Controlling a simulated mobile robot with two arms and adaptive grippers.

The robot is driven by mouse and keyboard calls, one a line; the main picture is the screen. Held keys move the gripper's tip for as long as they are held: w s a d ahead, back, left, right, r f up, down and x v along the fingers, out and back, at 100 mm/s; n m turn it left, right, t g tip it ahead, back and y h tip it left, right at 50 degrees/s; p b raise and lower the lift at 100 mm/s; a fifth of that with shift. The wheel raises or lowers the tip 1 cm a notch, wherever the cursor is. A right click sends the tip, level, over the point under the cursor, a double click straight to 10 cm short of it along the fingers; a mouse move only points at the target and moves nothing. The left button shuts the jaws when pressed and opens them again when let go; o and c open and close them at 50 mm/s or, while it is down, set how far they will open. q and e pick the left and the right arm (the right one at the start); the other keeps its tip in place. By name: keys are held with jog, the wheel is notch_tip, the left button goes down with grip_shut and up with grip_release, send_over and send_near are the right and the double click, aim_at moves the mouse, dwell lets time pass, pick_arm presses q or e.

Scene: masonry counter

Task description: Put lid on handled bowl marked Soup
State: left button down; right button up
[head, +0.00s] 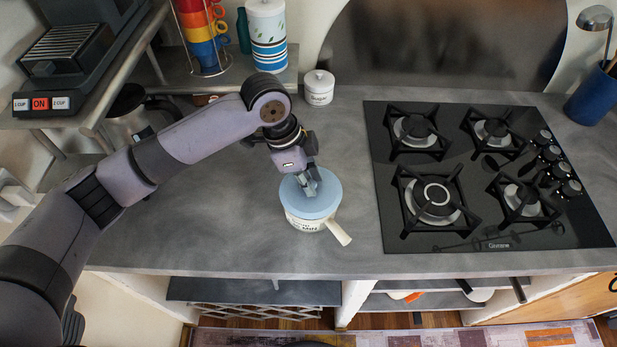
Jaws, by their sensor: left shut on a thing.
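The handled bowl (300,223) is cream with dark lettering, too small to read surely, and stands on the grey counter left of the stove. Its pale handle (340,233) points to the lower right. The light blue lid (322,204) covers the bowl's top from this view; I cannot tell whether it is fully seated or slightly above the rim. My left gripper (310,188) comes down from above and is shut on the lid near its middle, hiding the grip point. My right gripper is not in view.
A black gas stove (480,175) lies to the right. A small white lidded jar (319,88) stands behind the bowl. A shelf with stacked cups (203,35) and a striped canister (268,40) is at the back left. The counter around the bowl is clear.

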pick_arm(q)
jog(key=shift+p, duration=0.45)
dwell(0.5)
jog(key=c, duration=1.4)
grip_release()
jog(key=shift+o, duration=0.2)
jog(key=o, duration=0.5)
jog(key=shift+r, duration=0.1)
jog(key=shift+r+p, duration=3.45)
jog(key=shift+p, duration=0.45)
